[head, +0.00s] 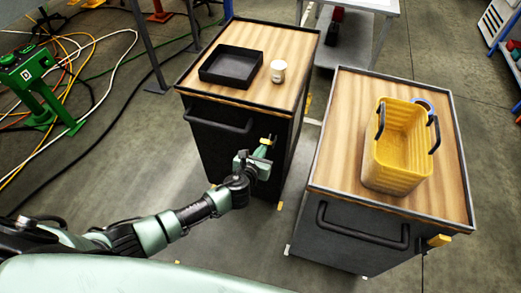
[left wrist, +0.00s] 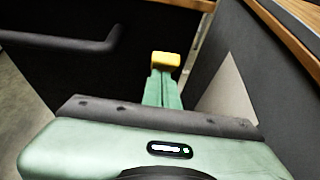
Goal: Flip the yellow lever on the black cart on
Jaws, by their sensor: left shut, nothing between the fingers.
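A black cart (head: 222,148) with a wooden top stands left of centre in the head view. Its yellow lever (head: 267,141) sticks out near the front right corner, below the top. In the left wrist view the yellow lever (left wrist: 166,60) shows at the tips of my shut left gripper (left wrist: 163,78). In the head view my left gripper (head: 265,148) is at the lever. The fingers hold nothing, and I cannot tell whether they touch the lever. The lever's base is hidden. My right gripper is out of view.
A second black cart (head: 345,240) stands at the right with its own yellow lever (head: 438,241) and a yellow basket (head: 397,150). A black tray (head: 231,66) and a white cup (head: 278,71) are on the left cart. A narrow gap separates the carts. Cables lie at the left.

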